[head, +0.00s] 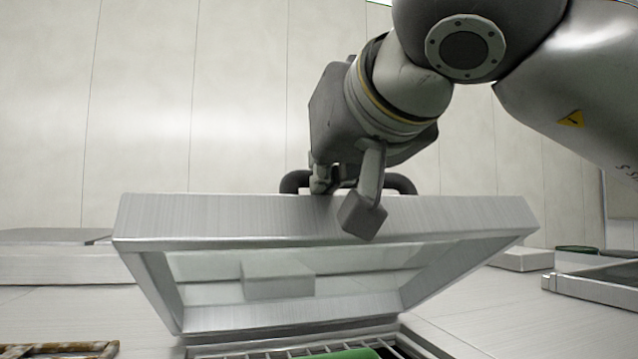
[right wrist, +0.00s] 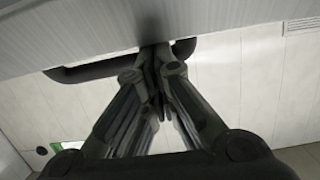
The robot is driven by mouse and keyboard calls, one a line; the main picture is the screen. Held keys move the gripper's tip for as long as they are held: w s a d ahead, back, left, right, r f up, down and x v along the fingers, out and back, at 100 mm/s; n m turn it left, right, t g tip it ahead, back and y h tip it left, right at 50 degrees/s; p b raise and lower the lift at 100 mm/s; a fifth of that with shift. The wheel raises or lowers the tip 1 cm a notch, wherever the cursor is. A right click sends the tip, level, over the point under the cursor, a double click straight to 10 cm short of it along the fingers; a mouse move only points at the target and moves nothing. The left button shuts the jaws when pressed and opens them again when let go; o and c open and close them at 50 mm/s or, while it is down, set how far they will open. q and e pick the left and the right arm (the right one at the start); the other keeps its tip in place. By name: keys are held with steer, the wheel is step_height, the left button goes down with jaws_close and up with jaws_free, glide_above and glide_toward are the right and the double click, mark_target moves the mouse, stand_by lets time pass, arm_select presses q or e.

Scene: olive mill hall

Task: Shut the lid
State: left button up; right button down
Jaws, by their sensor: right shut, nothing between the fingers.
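The lid (head: 450,220) is a brushed metal frame, standing open and tilted, with its rim raised and its recessed inner side facing me. A dark bar handle (head: 296,181) shows behind its upper edge, and also in the right wrist view (right wrist: 95,71). My right gripper (head: 345,203) is at the lid's upper edge beside the handle, one fingertip overlapping the front of the rim. In the right wrist view its fingers (right wrist: 155,58) are together and empty, close to the lid's metal face (right wrist: 120,32); I cannot tell whether they touch it. My left gripper is not in view.
Below the lid is an opening with a wire rack (head: 300,350) and something green (head: 345,354). A rusty-looking frame (head: 65,350) lies at lower left. A dark-topped tray (head: 600,283) stands at right. The pale counter (head: 490,305) is clear between.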

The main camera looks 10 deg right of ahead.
steer(key=s+d+f+b, duration=0.1)
steer(key=s+f+b, duration=0.5)
steer(key=f+b, duration=0.4)
steer(key=shift+s+d+f+t, duration=0.2)
steer(key=shift+s+f+t, duration=0.15)
steer(key=shift+f, duration=0.85)
